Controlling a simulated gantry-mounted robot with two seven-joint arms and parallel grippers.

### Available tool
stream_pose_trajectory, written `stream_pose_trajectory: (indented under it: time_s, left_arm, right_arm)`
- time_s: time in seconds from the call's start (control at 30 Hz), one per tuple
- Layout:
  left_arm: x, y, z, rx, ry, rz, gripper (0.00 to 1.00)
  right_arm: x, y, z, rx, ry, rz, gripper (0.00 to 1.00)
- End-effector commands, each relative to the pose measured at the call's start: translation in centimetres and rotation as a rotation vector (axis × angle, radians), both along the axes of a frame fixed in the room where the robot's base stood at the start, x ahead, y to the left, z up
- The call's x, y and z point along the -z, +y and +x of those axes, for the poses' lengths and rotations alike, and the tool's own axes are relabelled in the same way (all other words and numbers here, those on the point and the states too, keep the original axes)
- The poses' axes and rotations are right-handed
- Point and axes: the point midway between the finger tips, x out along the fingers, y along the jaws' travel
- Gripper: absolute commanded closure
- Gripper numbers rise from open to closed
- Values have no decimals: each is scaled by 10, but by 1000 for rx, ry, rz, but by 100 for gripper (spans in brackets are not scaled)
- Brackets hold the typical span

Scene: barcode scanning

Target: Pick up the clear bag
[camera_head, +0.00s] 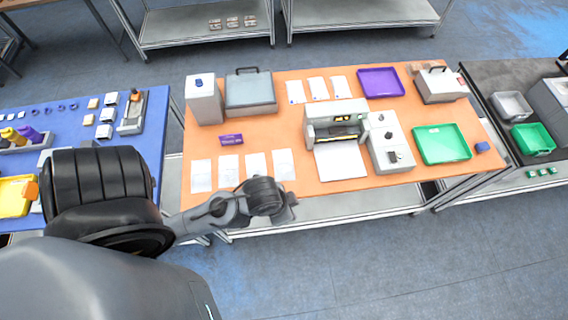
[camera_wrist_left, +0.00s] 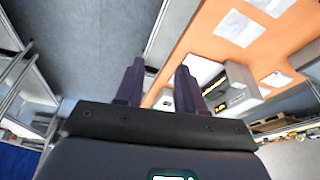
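Several flat, pale, clear-looking bags (camera_head: 256,165) lie in a row along the front left of the orange table. The rightmost of them (camera_head: 284,164) is nearest my left gripper. Flat pale pieces also show on the orange surface in the left wrist view (camera_wrist_left: 239,28); I cannot tell which ones they are. My left gripper (camera_head: 290,206) is at the table's front edge, just in front of the row and apart from it. In the left wrist view its two fingers (camera_wrist_left: 160,66) are spread with nothing between them. My right gripper is not in view.
A grey-and-white machine (camera_head: 338,122) stands mid-table. Behind are a white box (camera_head: 203,100), a grey case (camera_head: 250,92) and white packets (camera_head: 318,88). A purple box (camera_head: 231,140) lies behind the bags. Purple (camera_head: 381,82) and green (camera_head: 441,144) trays are at right.

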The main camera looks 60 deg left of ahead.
Motion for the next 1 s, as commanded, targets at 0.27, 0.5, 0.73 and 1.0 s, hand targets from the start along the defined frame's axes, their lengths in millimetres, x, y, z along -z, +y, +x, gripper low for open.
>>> stream_pose_trajectory:
  time_s: [0.27, 0.5, 0.73, 1.0]
  left_arm:
    - [0, -3, 0, -7, 0, -12, 62]
    - [0, -4, 0, -7, 0, -14, 28]
    - [0, -3, 0, -5, 0, -10, 21]
    - [-4, -5, 12, 85, -67, 14, 21]
  right_arm:
    - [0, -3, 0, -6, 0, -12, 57]
    - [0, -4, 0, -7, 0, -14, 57]
    - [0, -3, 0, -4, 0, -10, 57]
    - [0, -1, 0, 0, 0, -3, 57]
